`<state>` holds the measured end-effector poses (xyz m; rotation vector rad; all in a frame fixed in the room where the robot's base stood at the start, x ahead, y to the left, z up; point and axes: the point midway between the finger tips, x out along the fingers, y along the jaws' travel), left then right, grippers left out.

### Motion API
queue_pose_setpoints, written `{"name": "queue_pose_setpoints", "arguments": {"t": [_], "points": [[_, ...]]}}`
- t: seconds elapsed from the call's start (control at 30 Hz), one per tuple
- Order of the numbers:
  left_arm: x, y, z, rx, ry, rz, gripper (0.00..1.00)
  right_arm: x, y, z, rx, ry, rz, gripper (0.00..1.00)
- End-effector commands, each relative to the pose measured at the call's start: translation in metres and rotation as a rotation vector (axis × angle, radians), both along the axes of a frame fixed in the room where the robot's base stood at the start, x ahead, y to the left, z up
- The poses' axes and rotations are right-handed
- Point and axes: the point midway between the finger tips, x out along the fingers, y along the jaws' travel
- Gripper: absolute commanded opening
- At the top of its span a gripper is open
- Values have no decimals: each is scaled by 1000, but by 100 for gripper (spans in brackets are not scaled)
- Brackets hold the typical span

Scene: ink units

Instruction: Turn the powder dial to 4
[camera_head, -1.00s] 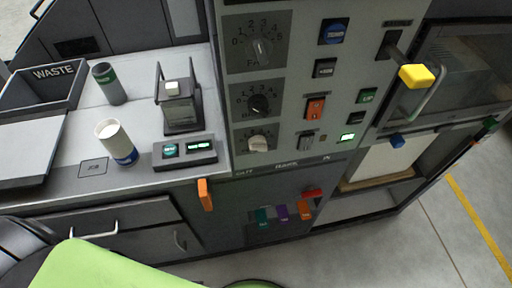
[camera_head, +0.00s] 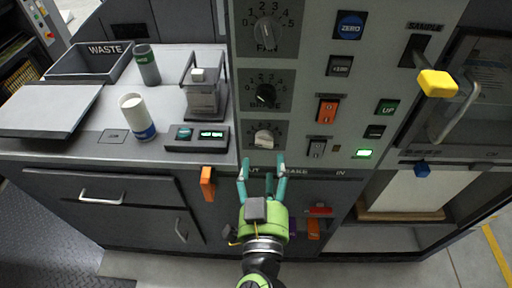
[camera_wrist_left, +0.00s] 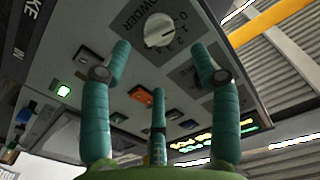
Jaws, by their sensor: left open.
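The powder dial (camera_head: 264,139) is a pale round knob on a dark square plate, the lowest of three dials on the grey panel. In the left wrist view, the dial (camera_wrist_left: 159,30) shows large beneath the word POWDER, with small numbers around it. I cannot read its setting surely. My left gripper (camera_head: 262,169), green with teal fingers, is open and empty just below and in front of the dial. In the left wrist view its fingers (camera_wrist_left: 160,50) stand spread to either side of the dial, apart from the knob. My right gripper is not in view.
The fan dial (camera_head: 267,31) and a black-knobbed dial (camera_head: 265,94) sit above. An orange switch (camera_head: 327,110) and a grey rocker (camera_head: 316,148) are to the right. An orange handle (camera_head: 207,183) juts out at lower left. A yellow-tipped lever (camera_head: 437,84) sticks out farther right.

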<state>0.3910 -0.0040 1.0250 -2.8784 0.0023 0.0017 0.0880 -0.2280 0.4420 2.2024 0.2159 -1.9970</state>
Motion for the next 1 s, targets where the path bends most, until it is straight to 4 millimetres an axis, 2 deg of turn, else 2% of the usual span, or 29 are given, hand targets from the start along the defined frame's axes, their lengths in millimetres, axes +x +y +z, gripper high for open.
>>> {"name": "queue_pose_setpoints", "arguments": {"t": [0.23, 0.5, 0.83, 0.87, 0.9, 0.97, 1.0], "points": [[32, 1, 7, 3, -8, 3, 62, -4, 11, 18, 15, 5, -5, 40], [65, 1, 4, 2, -5, 2, 62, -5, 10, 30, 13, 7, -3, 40], [69, 1, 1, 0, -2, 1, 62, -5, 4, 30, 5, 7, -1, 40], [69, 1, 1, 0, -2, 1, 54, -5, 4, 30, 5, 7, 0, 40], [69, 1, 1, 0, -2, 1, 38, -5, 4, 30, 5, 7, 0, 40], [69, 1, 2, 0, -3, 2, 14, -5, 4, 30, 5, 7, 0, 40], [69, 1, 2, 0, -4, 2, 8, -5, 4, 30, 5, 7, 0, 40]]}}
